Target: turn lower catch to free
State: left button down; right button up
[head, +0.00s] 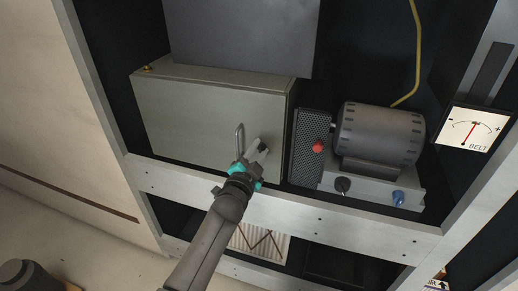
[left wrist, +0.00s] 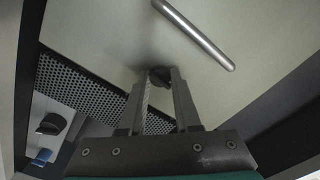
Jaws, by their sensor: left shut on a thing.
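A grey-green box (head: 205,115) with a flat front panel sits in the rack. A metal bar handle (head: 239,139) is on the panel, and it also shows in the left wrist view (left wrist: 195,36). My left gripper (head: 258,150) is at the panel's lower right, just right of the handle. In the left wrist view its two fingers are shut on a small dark knob, the lower catch (left wrist: 160,76), against the panel. The fingers hide most of the catch, so its turn angle cannot be told. My right gripper is not in view.
A perforated plate (head: 309,140) and a dark motor (head: 380,133) stand right of the box, with a red knob (head: 318,146), a black knob (head: 342,185) and a blue knob (head: 398,198). A pale rack rail (head: 330,222) runs below. A BELT gauge (head: 471,129) is far right.

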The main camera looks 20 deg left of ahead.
pick_arm(q)
jog(key=shift+n, duration=0.4)
jog(key=c, duration=0.6)
grip_release()
jog(key=s+p, duration=0.3)
jog(key=s, duration=1.2)
jog(key=shift+s+a, duration=0.15)
jog(key=shift+a, duration=0.15)
